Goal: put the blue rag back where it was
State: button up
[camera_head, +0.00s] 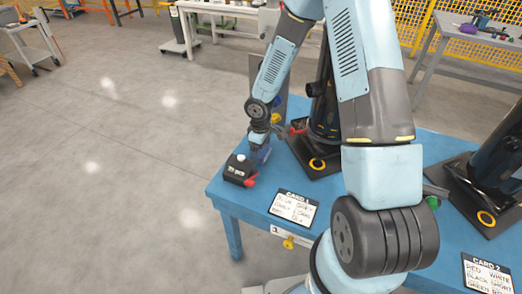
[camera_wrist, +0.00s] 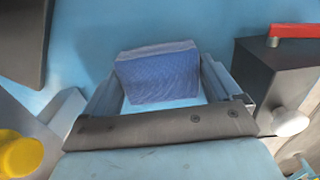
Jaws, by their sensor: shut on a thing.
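The blue rag (camera_wrist: 158,75) is a folded, block-like cloth with a paler top edge. In the wrist view it sits between the two fingers of my gripper (camera_wrist: 160,82), which is shut on it. Blue tabletop shows around and below the rag; I cannot tell whether the rag touches it. In the head view my gripper (camera_head: 261,155) points down at the far left part of the blue table (camera_head: 222,192), beside a black box. There the rag is small and mostly hidden by my gripper.
The black box (camera_head: 238,169) has red and white knobs; it stands close right of my gripper in the wrist view (camera_wrist: 270,80). A yellow knob (camera_wrist: 18,155) is at lower left there. Black cylinders (camera_head: 322,105) stand on dark plates behind. Card 1 (camera_head: 293,207) lies near the front edge.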

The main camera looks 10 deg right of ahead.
jog(key=o, duration=1.1)
jog(key=shift+s+d+f, duration=0.1)
jog(key=shift+f, duration=0.05)
notch_tip(320, 180, up, 12)
jog(key=s+d+r+m+t+h, duration=0.1)
jog(key=s+d+r+m, duration=0.25)
jog(key=r, duration=0.65)
jog(key=s+d+r+m+t+h, duration=0.15)
jog(key=s+d+r, duration=0.3)
jog(key=r, duration=0.55)
jog(key=s+d+r+m+t+y, duration=0.1)
jog(key=s+d+r+m, duration=0.1)
jog(key=s+r, duration=0.4)
jog(key=s+d+r+m+t+y, duration=0.1)
jog(key=s+r+m, duration=0.3)
jog(key=s, duration=0.6)
notch_tip(320, 180, up, 2)
jog(key=shift+s+d+r+t+y, duration=0.1)
jog(key=shift+s+d+t+y, duration=0.2)
jog(key=shift+d+t, duration=0.35)
jog(key=shift+w+d, duration=0.1)
jog(key=shift+w, duration=0.05)
